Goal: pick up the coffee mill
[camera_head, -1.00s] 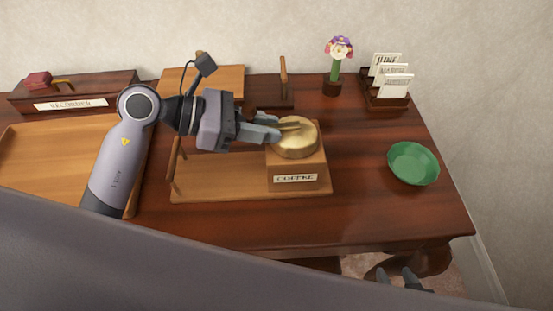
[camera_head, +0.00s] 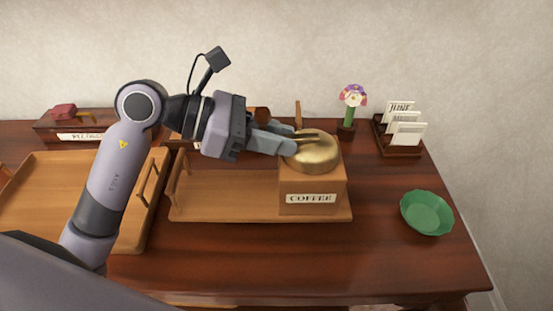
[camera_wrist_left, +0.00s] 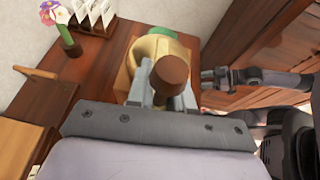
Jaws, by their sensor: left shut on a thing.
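The coffee mill is a wooden box (camera_head: 312,190) labelled COFFEE with a brass dome (camera_head: 313,155) on top. It appears to stand upright on the right end of a wooden tray (camera_head: 225,205). My left gripper (camera_head: 300,143) comes in from the left and is shut on the mill at its top. In the left wrist view the fingers flank a brown knob (camera_wrist_left: 171,72), with the brass dome (camera_wrist_left: 162,47) behind it. The fingers partly hide the mill's top. My right gripper (camera_wrist_left: 210,79) shows small in the left wrist view; its opening is unclear.
A green bowl (camera_head: 427,213) stands to the right. A flower pot (camera_head: 346,132) and a card holder (camera_head: 400,148) stand behind it. Another handled tray (camera_head: 75,200) and a labelled box (camera_head: 85,128) are at left. The table front is clear.

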